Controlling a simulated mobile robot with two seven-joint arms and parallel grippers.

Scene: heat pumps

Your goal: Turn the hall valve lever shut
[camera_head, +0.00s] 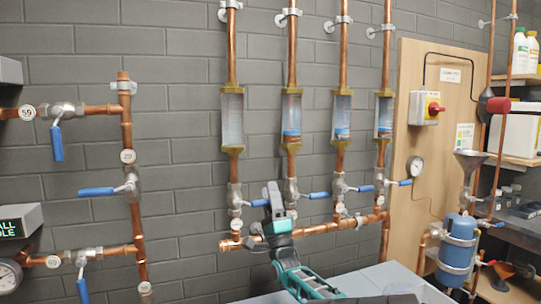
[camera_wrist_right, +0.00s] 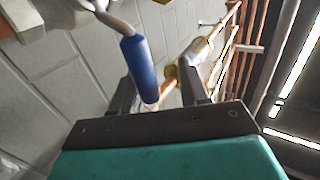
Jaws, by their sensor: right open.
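Several valves with blue levers sit on the copper pipes under the glass flow tubes. I cannot read which one is labelled hall. My right gripper (camera_head: 272,200) is raised in front of the leftmost of these valves (camera_head: 235,197), by its blue lever (camera_head: 259,203), which points right and is partly hidden. In the right wrist view, my right gripper (camera_wrist_right: 158,82) is open, and a blue lever handle (camera_wrist_right: 138,68) reaches between its fingers, close to the left finger. I cannot tell whether they touch. My left gripper is not in view.
Neighbouring blue levers (camera_head: 319,195) (camera_head: 362,188) stick out to the right close by. A horizontal copper manifold (camera_head: 318,229) runs below. More valves with blue levers (camera_head: 96,191) are at left. A blue tank (camera_head: 459,242) and a wooden board (camera_head: 400,230) are at right.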

